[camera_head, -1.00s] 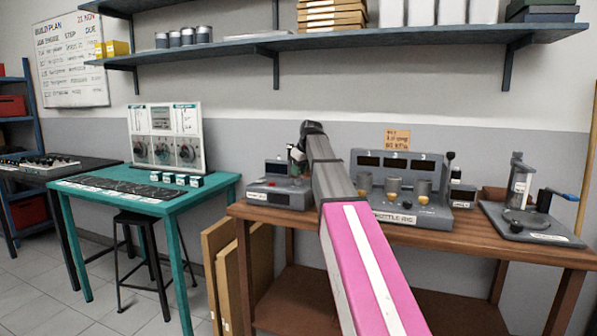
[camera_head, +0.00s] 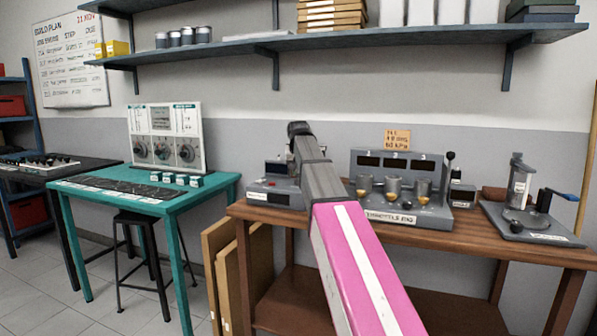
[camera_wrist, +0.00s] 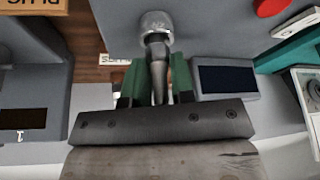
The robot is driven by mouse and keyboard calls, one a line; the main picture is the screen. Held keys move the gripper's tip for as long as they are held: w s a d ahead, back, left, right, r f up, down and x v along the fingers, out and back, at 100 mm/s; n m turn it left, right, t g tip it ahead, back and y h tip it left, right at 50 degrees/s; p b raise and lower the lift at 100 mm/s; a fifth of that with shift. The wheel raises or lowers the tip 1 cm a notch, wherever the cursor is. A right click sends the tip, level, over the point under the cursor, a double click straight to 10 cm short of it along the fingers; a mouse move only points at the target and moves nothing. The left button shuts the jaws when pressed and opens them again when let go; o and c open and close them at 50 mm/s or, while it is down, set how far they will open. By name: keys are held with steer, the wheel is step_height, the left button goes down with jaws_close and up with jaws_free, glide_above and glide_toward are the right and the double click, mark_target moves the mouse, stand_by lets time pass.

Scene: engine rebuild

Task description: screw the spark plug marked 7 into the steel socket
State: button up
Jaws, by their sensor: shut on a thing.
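In the wrist view my gripper (camera_wrist: 158,88), with green fingers, is shut on a dark grey spark plug (camera_wrist: 157,62). The plug points away from the gripper toward a shiny steel socket (camera_wrist: 157,20) on a grey unit. Its far end overlaps the socket's rim. I cannot tell how deep it sits, and no number shows on it. In the head view the grey unit (camera_head: 276,198) stands at the bench's left end, and my arm hides the gripper, plug and socket.
The grey unit carries a red button (camera_wrist: 270,5) and a dark display (camera_wrist: 226,79). The throttle rig (camera_head: 400,208) stands close to its right on the wooden bench (camera_head: 470,236). A teal table (camera_head: 140,203) stands to the left, and a shelf (camera_head: 340,40) runs above.

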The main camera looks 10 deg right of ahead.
steer(key=shift+m, duration=0.4)
steer(key=o, duration=0.8)
steer(key=shift+o, duration=0.2)
steer(key=shift+r, duration=0.1)
steer(key=shift+r, duration=4.2)
